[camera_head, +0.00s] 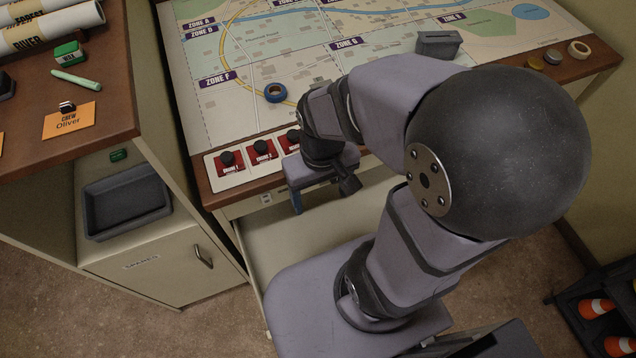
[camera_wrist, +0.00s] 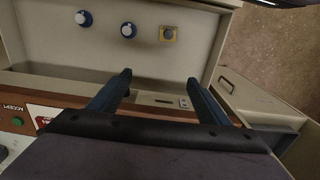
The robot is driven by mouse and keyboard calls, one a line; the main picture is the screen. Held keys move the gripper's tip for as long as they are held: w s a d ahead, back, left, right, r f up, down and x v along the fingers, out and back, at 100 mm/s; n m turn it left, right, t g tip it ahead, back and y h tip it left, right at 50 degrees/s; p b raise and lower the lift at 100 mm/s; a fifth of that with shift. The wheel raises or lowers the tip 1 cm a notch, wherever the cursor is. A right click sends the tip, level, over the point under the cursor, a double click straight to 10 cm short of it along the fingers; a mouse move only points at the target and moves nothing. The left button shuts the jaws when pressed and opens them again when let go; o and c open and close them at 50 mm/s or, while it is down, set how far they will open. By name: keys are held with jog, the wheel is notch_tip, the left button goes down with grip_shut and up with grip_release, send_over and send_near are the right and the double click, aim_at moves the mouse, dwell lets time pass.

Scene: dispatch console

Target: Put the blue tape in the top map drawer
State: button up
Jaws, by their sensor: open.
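The blue tape (camera_head: 275,92) is a small dark blue ring lying flat on the map near the ZONE F label. My gripper (camera_head: 297,200) points down past the front edge of the map table, in front of the red buttons, apart from the tape. In the wrist view its two blue fingers (camera_wrist: 158,80) are spread with nothing between them. A cream drawer (camera_head: 262,238) stands pulled out under the table front, largely hidden by my arm. It also shows in the wrist view (camera_wrist: 210,50), where I cannot tell which level it is.
Two blue round pieces (camera_wrist: 84,18) and a yellow square one (camera_wrist: 168,33) show in the wrist view's drawer area. A side cabinet (camera_head: 150,262) holds a dark tray (camera_head: 125,200).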

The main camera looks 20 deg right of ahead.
jog(key=shift+w, duration=0.1)
jog(key=m+t+h+p, duration=0.1)
jog(key=m+t+p, duration=0.15)
jog(key=t, duration=0.25)
send_near(275, 90)
jog(key=shift+p+x, duration=2.1)
jog(key=shift+x, duration=1.95)
jog(key=c, duration=1.2)
jog(key=shift+r, duration=0.1)
jog(key=shift+c, duration=0.3)
notch_tip(275, 90, up, 10)
jog(key=b, duration=0.3)
